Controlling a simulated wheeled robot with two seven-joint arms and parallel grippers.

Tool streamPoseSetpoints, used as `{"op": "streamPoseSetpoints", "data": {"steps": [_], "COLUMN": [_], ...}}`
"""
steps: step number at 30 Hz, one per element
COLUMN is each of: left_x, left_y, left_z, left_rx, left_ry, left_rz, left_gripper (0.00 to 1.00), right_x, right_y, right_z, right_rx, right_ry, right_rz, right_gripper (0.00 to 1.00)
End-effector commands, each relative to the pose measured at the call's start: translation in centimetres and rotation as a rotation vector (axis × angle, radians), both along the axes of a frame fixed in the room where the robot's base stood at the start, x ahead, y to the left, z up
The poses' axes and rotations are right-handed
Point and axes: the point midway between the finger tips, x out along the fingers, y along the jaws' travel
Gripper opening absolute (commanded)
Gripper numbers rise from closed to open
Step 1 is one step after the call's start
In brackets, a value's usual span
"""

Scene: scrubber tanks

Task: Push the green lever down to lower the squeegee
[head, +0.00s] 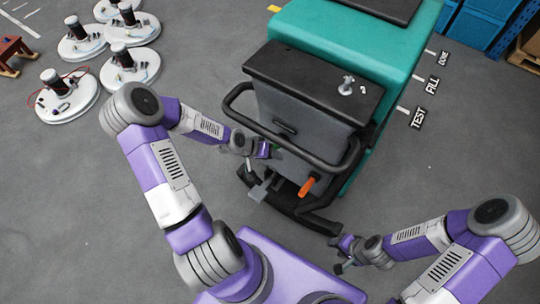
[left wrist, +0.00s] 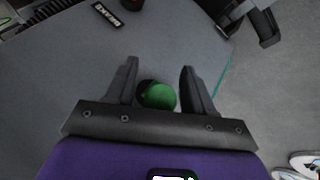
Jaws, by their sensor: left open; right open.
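The green lever's round knob (left wrist: 157,95) shows in the left wrist view between the two fingers of my left gripper (left wrist: 159,68). The fingers are open with a gap on each side of the knob, and I cannot tell whether they touch it. In the head view my left gripper (head: 272,151) is at the rear of the teal scrubber (head: 345,40), by its handlebar; the green lever is not clear there. A dark curved bar (head: 290,205), which looks like the squeegee, is low behind the machine. My right gripper (head: 343,254) is open and empty, right of the bar.
An orange lever (head: 307,187) sticks out low on the scrubber's rear. The black handlebar (head: 352,158) loops around the back panel. Several round white pads (head: 68,97) with parts lie at the upper left. Floor labels such as TEST (head: 418,117) lie to the right.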

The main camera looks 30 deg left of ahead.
Motion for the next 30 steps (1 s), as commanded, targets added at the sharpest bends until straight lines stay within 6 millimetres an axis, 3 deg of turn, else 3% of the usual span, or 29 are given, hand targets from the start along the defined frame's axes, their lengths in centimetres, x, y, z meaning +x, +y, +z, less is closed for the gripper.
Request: {"op": "streamPoseSetpoints", "data": {"steps": [5, 15, 30], "left_x": [0.01, -0.01, 0.14], "left_y": [0.00, 0.00, 0.57], "left_z": [0.04, 0.05, -0.52], "left_rx": [0.000, 0.000, -0.007], "left_ry": [0.000, 0.000, -0.054], "left_rz": [0.000, 0.000, 0.016], "left_gripper": [0.53, 0.01, 0.00], "right_x": [0.00, 0.01, 0.02], "right_y": [0.00, 0.00, 0.00], "right_z": [0.04, 0.04, -0.32], "right_rx": [0.000, 0.000, 0.000], "right_ry": [0.000, 0.000, 0.000], "right_rz": [0.000, 0.000, 0.000], "right_gripper": [0.43, 0.43, 0.43]}}
